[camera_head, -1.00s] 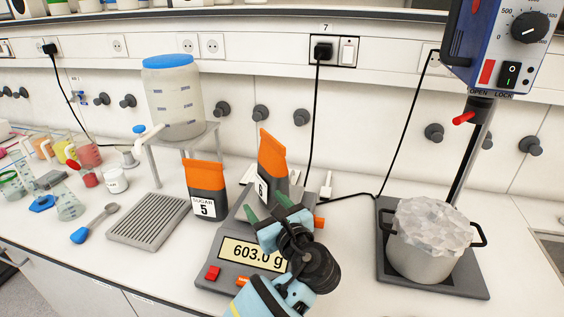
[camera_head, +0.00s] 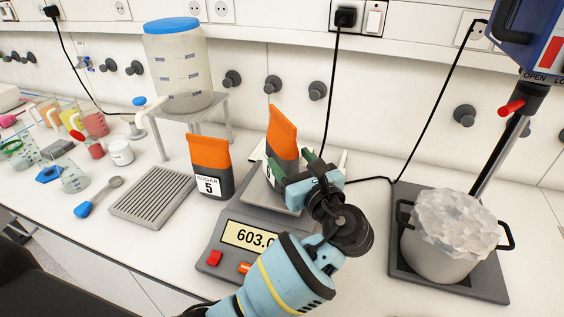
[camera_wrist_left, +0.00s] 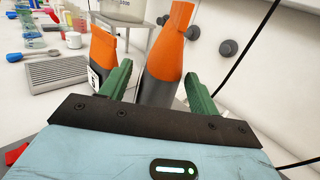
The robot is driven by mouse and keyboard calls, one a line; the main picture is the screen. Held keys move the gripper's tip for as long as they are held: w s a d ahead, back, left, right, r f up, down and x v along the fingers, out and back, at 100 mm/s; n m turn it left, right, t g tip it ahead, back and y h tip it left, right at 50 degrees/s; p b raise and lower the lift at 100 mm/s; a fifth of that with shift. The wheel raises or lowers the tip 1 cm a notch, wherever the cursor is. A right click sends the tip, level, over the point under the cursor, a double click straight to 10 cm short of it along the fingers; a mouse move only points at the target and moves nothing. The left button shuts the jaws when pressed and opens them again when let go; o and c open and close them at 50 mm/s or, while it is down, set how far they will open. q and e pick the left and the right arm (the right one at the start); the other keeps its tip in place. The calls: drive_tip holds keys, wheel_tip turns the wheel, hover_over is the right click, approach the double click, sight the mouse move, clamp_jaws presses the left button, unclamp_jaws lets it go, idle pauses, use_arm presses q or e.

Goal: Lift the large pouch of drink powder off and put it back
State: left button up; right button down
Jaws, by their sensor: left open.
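The large pouch (camera_head: 283,133), orange above and dark grey below, stands on the scale (camera_head: 222,248) with its top leaning slightly. Its label is mostly hidden behind my left gripper (camera_head: 290,161). That gripper is open in front of the pouch, with its green fingers pointing at it. In the left wrist view the pouch (camera_wrist_left: 167,50) stands beyond and between the open fingertips, with no grip on it. My right gripper is not in view.
A second orange and grey pouch labelled SUGAR 5 (camera_head: 210,163) stands close on the left. A grey drip tray (camera_head: 152,195) and blue-handled scoop (camera_head: 98,198) lie further left. A pot (camera_head: 442,249) on a dark base stands right. A drink dispenser (camera_head: 178,80) stands behind.

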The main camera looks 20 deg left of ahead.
sight(285, 148)
use_arm(q)
drive_tip(key=shift+w+d+x, duration=0.1)
drive_tip(key=shift+d+x, duration=0.05)
drive_tip(key=shift+x, duration=1.15)
drive_tip(key=shift+w+d+x, duration=0.1)
drive_tip(key=shift+w+x, duration=0.05)
drive_tip(key=shift+x, duration=1.15)
drive_tip(key=shift+c, duration=0.2)
clamp_jaws()
drive_tip(key=shift+r, duration=0.1)
